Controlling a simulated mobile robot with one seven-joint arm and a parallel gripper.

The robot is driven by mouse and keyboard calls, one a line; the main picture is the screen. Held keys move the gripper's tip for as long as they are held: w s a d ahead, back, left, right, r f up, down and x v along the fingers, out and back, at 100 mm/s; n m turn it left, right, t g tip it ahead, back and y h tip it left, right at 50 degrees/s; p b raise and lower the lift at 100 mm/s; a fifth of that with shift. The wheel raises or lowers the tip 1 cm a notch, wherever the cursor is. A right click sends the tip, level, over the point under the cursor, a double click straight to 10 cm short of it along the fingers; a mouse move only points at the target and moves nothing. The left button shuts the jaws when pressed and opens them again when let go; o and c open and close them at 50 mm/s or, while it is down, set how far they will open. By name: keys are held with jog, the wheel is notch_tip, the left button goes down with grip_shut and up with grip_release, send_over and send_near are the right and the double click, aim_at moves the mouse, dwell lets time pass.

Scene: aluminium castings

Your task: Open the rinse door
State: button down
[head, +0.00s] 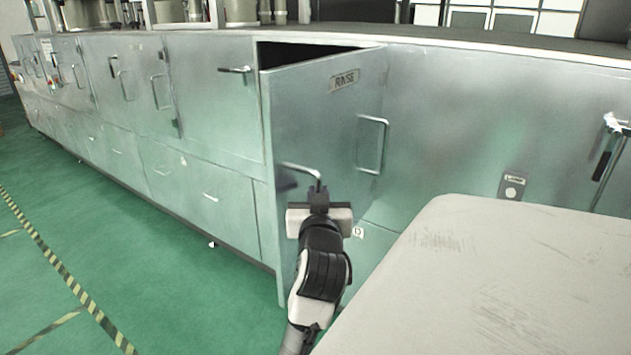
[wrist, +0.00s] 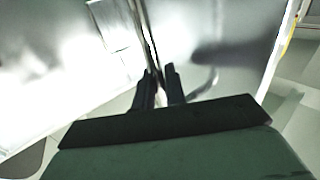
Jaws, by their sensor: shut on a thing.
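The rinse door (head: 325,120) is a grey metal panel with a RINSE label (head: 345,80) near its top right. It stands partly open. Its left edge is swung out from the cabinet, and a dark gap (head: 300,52) shows behind its top. A bent lever handle (head: 300,168) sticks out from the door's left part. My gripper (head: 318,190) is shut on the end of this lever. In the wrist view, the two dark fingers (wrist: 160,84) are close together, with a curved grey rod beside them. The exact grip is hard to see there.
A pale, scratched flat surface (head: 490,280) fills the lower right, close to my arm. A bar handle (head: 372,145) stands at the door's right side. Closed cabinet doors (head: 205,90) run off to the left. Green floor (head: 150,260) lies clear at the left front.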

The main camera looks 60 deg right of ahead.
jog(key=c, duration=1.5)
grip_release()
jog(key=shift+c, duration=0.2)
jog(key=shift+s, duration=0.1)
jog(key=b+v, duration=1.3)
jog(key=b, duration=0.1)
jog(key=shift+s+a, duration=0.2)
jog(key=shift+a, duration=0.05)
